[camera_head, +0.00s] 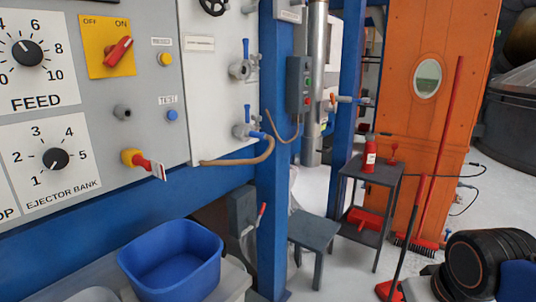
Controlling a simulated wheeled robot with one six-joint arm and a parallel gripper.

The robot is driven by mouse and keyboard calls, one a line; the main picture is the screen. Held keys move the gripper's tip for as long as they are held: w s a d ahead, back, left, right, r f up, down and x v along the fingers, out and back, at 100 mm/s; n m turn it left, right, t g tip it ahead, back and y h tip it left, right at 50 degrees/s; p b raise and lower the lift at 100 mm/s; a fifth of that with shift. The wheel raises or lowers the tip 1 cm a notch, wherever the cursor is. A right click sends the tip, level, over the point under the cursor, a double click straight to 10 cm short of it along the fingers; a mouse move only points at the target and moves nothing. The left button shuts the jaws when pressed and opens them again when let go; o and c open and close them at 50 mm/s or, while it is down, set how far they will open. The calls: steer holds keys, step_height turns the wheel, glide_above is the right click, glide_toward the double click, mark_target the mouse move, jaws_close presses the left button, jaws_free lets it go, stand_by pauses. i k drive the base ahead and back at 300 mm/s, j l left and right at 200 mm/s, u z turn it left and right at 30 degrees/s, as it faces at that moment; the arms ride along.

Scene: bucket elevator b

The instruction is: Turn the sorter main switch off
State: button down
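A rotary switch with a red handle (118,52) sits on a yellow plate (94,63) marked OFF at the left and ON at the right, high on the grey control panel. Its handle tilts to the upper right, toward ON. No label naming it as the sorter main switch is readable here. My gripper is not in view.
A blue tub (172,262) stands below. A blue post (273,150) rises right of the panel. Pale floor shows between stools and brooms.

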mark_target(113, 52)
steer(key=u, duration=1.15)
